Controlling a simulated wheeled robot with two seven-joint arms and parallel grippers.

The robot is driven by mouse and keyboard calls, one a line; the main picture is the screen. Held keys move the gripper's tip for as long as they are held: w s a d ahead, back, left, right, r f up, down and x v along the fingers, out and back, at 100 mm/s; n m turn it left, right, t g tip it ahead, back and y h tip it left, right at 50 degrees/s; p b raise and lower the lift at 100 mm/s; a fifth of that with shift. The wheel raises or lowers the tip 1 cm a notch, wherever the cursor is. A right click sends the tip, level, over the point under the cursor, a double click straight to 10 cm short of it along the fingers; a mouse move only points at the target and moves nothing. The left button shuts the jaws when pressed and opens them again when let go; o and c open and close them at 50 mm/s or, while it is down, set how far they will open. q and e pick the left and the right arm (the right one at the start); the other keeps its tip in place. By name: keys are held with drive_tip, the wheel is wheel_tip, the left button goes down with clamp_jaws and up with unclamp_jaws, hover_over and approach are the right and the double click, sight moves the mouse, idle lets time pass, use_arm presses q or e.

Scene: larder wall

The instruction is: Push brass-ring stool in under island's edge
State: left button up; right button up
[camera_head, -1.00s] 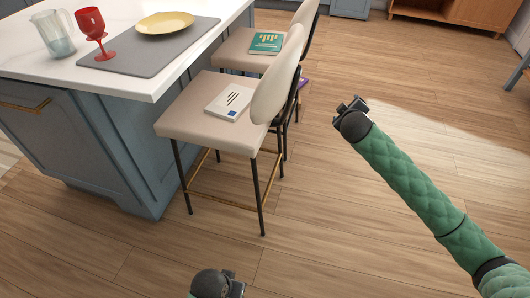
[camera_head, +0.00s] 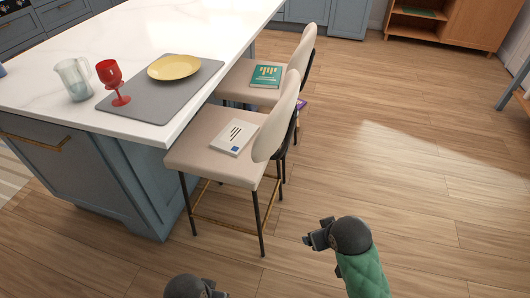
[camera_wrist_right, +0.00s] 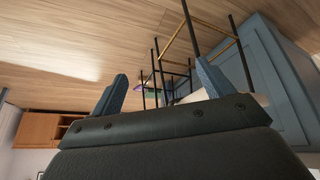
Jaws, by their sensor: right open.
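The brass-ring stool (camera_head: 219,149) is the nearer one, with a cream seat and back, black legs and a brass foot ring (camera_head: 222,223). Its seat's left edge is close to the island's edge (camera_head: 159,138), and most of the seat stands outside it. A white book (camera_head: 234,136) lies on the seat. In the right wrist view, stool legs and a brass ring (camera_wrist_right: 175,43) show past the fingers. My right gripper (camera_head: 313,236) is open and empty, right of the stool and apart from it; its fingers also show in the wrist view (camera_wrist_right: 161,86). My left gripper (camera_head: 205,288) is partly cut off at the bottom edge.
A second cream stool (camera_head: 239,84) with a green book (camera_head: 266,76) stands just behind. The floor to the right is clear.

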drive_tip(key=s+a+f+g+p, duration=0.1)
drive_tip(key=s+p, duration=0.1)
drive_tip(key=s, duration=0.6)
drive_tip(key=s+a+f+m+g+p, duration=0.1)
drive_tip(key=s+f+g+p, duration=0.1)
drive_tip(key=s, duration=0.6)
drive_tip(key=shift+a+y+p, duration=0.2)
drive_tip(key=shift+y+p, duration=0.1)
drive_tip(key=shift+p, duration=0.15)
drive_tip(key=shift+f, duration=0.1)
